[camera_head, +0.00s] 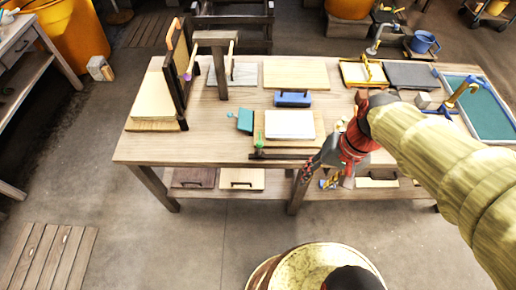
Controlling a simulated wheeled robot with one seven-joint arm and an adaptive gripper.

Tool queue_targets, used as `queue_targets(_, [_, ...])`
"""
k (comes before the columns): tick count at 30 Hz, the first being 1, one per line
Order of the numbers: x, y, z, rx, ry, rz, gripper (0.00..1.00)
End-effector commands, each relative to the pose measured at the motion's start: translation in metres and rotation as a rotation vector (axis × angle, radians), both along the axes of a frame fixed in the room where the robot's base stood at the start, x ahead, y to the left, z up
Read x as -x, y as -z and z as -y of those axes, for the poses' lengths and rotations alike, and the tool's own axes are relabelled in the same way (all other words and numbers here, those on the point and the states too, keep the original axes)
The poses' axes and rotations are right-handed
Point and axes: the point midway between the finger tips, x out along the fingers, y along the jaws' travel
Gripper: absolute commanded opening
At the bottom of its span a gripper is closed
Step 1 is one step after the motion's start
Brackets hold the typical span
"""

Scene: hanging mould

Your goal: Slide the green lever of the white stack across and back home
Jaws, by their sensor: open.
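The white stack (290,124) lies on a tan board (312,141) near the front edge of the wooden table. The green lever (259,139) stands upright at the left side of the stack, just above a dark rail (280,155) along the table's front. My gripper (327,184) hangs at the table's front edge, to the right of and nearer than the stack and lever. It points down and is apart from both. Its jaws are open, and I see nothing between them. My arm comes in from the right and covers part of the table there.
A teal block (243,120) sits left of the stack, and a blue-bodied tool (292,99) lies behind it. A wooden post frame (217,62) stands at the back left. A blue-framed tray (486,105) is at the right. The table's front left is bare.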

Motion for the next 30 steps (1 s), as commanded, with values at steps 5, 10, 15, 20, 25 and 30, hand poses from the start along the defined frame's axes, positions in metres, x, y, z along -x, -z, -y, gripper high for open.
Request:
queue_targets(5, [-0.001,0.055,-0.029,-0.189,0.137,-0.233,0.41])
queue_targets(10, [-0.01,0.098,-0.067,-0.419,0.316,-0.453,0.41])
queue_targets(15, [-0.037,0.133,-0.103,-0.684,0.533,-0.638,0.41])
queue_targets(20, [-0.084,0.167,-0.123,-0.973,0.786,-0.751,0.41])
queue_targets(25, [-0.147,0.197,-0.115,-1.272,1.042,-0.738,0.41])
queue_targets(30, [-0.193,0.206,-0.091,-1.466,1.181,-0.64,0.41])
